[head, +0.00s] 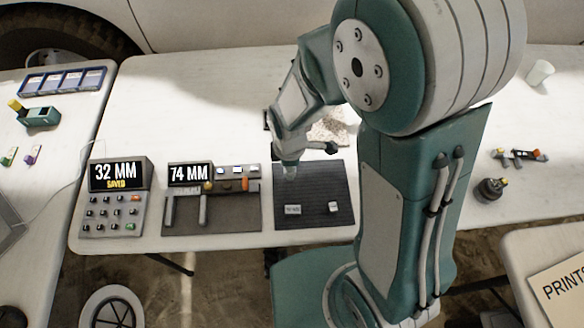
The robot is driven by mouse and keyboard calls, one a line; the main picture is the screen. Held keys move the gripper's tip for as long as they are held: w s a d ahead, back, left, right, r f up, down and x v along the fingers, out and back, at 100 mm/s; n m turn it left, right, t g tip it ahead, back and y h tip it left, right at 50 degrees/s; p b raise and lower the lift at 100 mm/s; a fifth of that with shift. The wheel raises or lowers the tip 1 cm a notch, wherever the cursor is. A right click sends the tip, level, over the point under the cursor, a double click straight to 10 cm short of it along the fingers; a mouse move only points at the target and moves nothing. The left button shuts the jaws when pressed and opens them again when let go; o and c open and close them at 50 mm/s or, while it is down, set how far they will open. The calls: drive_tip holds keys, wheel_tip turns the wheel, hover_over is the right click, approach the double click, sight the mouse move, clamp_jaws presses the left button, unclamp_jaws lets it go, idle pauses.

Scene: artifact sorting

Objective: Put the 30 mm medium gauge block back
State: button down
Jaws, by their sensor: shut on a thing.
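My gripper (289,163) points down over the back left part of a dark ribbed mat (315,185). It is shut on a small pale block (290,173), mostly hidden by the fingers; I cannot read its size. Two light gauge blocks lie on the front of the mat: a wider one (293,210) at the left and a smaller one (333,207) at the right. Their markings are too small to read. I cannot tell whether the held block touches the mat.
Left of the mat stands a measuring device (190,174) reading 74 MM, with grey jaws. Further left, a keypad box (117,176) reads 32 MM SAVED. A pale granular patch (330,130) lies behind the mat, partly hidden by my arm. The table's back left is clear.

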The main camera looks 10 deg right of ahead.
drive_tip(key=f, duration=0.1)
drive_tip(key=w+d+f, duration=0.1)
drive_tip(key=w, duration=0.1)
drive_tip(key=shift+d+f, duration=0.3)
drive_tip(key=shift+f, duration=0.1)
drive_tip(key=shift+w+a+f, duration=0.4)
drive_tip(key=shift+w+f, duration=0.2)
drive_tip(key=shift+f, duration=0.25)
drive_tip(key=shift+w+a+f, duration=0.15)
drive_tip(key=shift+a+f, duration=0.1)
drive_tip(key=f, duration=0.3)
drive_tip(key=shift+w+d, duration=0.2)
drive_tip(key=shift+d, duration=0.05)
drive_tip(key=shift+d+f, duration=0.15)
drive_tip(key=shift+d, duration=0.25)
drive_tip(key=shift+c, duration=2.3)
unclamp_jaws()
drive_tip(key=shift+a+f, duration=0.1)
drive_tip(key=shift+a, duration=0.35)
drive_tip(key=shift+d, duration=0.2)
